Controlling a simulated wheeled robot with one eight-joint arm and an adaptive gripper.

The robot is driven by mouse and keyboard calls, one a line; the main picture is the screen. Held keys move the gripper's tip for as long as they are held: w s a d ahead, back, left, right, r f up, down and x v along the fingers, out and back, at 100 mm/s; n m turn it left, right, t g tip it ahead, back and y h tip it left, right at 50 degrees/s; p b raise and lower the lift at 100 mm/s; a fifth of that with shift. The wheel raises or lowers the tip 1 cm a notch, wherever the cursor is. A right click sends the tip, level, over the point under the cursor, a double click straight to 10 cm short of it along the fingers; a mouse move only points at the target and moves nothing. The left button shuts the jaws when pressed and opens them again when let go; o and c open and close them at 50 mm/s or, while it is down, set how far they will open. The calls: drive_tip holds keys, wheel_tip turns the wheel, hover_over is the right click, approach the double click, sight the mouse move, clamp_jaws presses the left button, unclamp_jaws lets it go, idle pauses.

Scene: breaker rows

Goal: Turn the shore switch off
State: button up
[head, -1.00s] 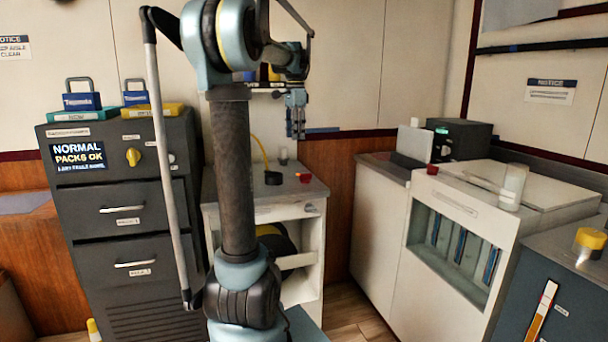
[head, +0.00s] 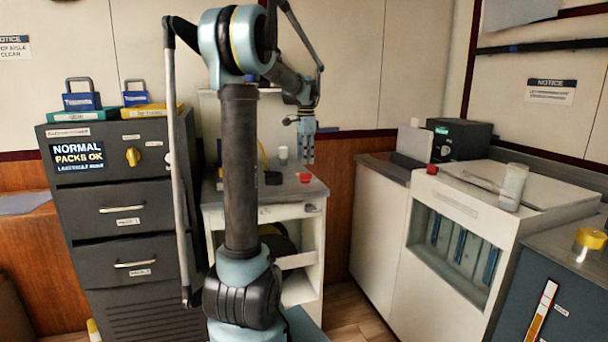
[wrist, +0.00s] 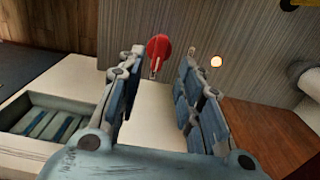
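A red knob (head: 305,177) sits on the grey top of the small white bench, and I cannot read a label saying shore by it. In the wrist view a red knob (wrist: 158,48) shows beyond my fingertips, between their lines, with a glowing round lamp (wrist: 216,61) to its right. A yellow rotary knob (head: 133,156) is on the dark cabinet's front at left. My gripper (head: 307,160) points down above the bench, and the red knob appears just below it. In the wrist view my gripper (wrist: 160,70) is open, with nothing between its fingers.
A dark round object (head: 273,178) and a small grey cup (head: 283,155) stand on the bench left of the red knob. A white unit (head: 450,240) with a recessed opening is at right, with a red piece (head: 432,169) on its edge. Padlocks stand on the dark cabinet (head: 120,210).

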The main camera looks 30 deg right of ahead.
sight(306, 178)
wheel_tip(306, 178, down, 7)
drive_tip(key=shift+r, duration=0.15)
idle(0.4)
clamp_jaws()
